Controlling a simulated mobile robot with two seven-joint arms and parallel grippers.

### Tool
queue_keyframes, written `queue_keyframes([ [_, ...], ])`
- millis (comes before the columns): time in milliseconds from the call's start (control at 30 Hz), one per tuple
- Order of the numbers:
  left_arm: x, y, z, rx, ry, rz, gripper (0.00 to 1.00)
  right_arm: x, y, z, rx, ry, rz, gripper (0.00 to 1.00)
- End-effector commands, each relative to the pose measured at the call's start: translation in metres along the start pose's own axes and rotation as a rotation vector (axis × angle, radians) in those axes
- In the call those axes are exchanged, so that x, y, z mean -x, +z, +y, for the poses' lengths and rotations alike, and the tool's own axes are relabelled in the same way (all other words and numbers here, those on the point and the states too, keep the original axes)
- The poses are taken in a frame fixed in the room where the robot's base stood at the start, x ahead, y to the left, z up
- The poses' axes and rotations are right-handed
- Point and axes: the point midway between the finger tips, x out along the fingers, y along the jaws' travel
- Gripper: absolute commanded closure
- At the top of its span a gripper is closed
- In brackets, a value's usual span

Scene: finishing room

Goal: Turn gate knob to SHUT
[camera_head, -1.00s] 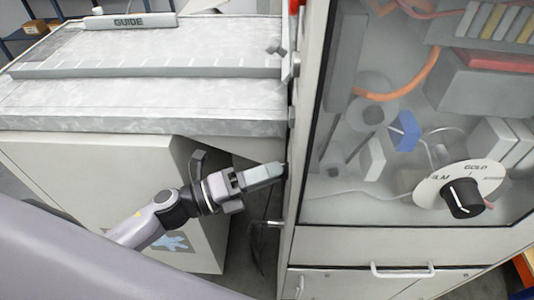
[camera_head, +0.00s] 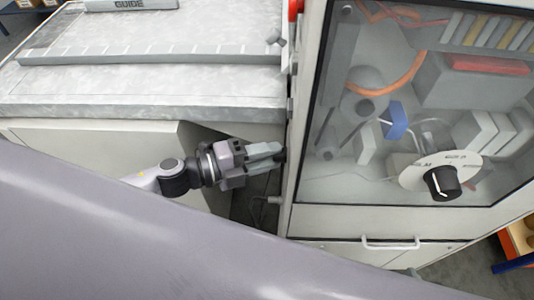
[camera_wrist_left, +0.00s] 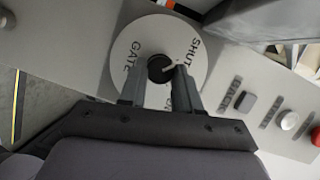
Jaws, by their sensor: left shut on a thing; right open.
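The gate knob (camera_wrist_left: 160,68) is a small dark round knob with a pale pointer, at the middle of a white dial disc (camera_wrist_left: 130,45) lettered GATE and SHUT, in the left wrist view. Its pointer slants to the right; I cannot tell exactly whether it meets the SHUT mark. More lettering is partly hidden behind a finger. My left gripper (camera_wrist_left: 158,88) is shut on the knob, one finger on each side. In the head view my left gripper (camera_head: 278,156) reaches the cabinet's left side, and the knob is hidden there. My right gripper is not in view.
In the left wrist view a black button (camera_wrist_left: 248,103), a white button (camera_wrist_left: 288,120) and a red one (camera_wrist_left: 316,137) sit right of the dial. The head view shows a glass-fronted cabinet (camera_head: 350,222) with another dial (camera_head: 467,167), and a grey bench (camera_head: 130,90) at left.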

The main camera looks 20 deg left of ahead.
Motion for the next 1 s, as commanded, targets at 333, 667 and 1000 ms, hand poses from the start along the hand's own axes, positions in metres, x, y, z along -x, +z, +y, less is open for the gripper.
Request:
queue_keyframes([
  [333, 0.0, 0.001, 0.0, 0.006, 0.003, -0.002, 0.98, 0.0, 0.0, 0.0, 0.001, 0.0, 0.0, 0.12],
  [667, 0.0, 0.0, 0.0, 0.006, 0.003, -0.001, 0.42, 0.0, 0.0, 0.0, 0.001, 0.0, 0.001, 0.12],
  [1000, 0.016, 0.001, 0.003, 0.007, 0.005, -0.002, 0.42, -0.003, 0.004, 0.0, 0.001, 0.0, 0.001, 0.12],
])
